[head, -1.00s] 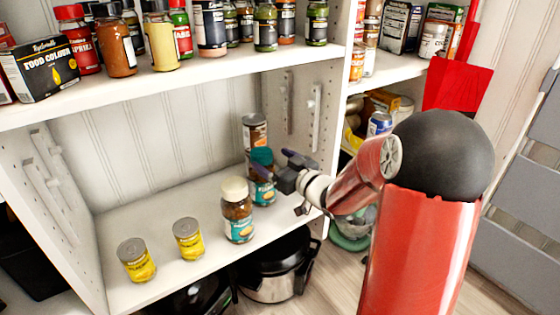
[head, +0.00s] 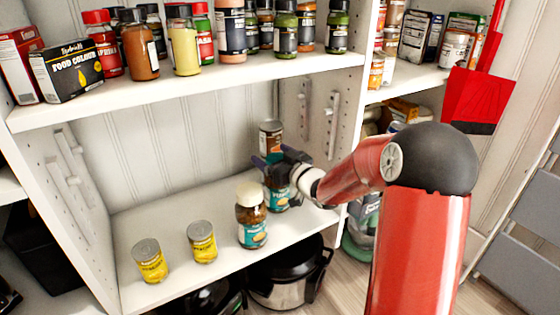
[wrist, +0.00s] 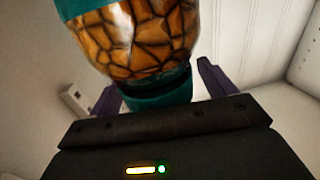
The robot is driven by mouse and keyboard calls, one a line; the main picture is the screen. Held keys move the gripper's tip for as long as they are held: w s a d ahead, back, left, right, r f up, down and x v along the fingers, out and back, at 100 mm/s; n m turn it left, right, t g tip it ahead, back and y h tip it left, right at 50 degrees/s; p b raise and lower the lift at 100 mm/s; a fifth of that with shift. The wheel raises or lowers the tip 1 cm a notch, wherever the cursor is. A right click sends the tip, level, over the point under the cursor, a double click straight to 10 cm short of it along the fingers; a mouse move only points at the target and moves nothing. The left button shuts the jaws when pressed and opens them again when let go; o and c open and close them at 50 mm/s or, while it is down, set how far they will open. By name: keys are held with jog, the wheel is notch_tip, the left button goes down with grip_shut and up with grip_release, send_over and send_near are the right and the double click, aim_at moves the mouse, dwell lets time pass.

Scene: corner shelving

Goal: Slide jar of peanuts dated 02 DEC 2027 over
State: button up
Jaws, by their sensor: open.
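A jar with a teal lid and teal label (head: 277,199) stands on the middle shelf, its top mostly hidden by my gripper (head: 270,160). In the wrist view, the jar's brown peanut-patterned body (wrist: 135,40) and teal lid (wrist: 160,97) fill the space before my open gripper (wrist: 158,85), with a purple finger on each side of the lid. I cannot tell whether the fingers touch it. A second jar with a cream lid and teal label (head: 252,220) stands just left and nearer the front edge. No date is readable on either jar.
A dark-labelled jar or can (head: 270,137) shows behind the teal-lidded jar. The shelf's back left (head: 160,215) is clear. The upper shelf (head: 200,88) and right upright (head: 318,135) bound the space.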

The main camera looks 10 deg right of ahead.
jog(key=shift+w, duration=0.1)
jog(key=shift+c, duration=0.4)
jog(key=c, duration=1.4)
jog(key=shift+o, duration=0.2)
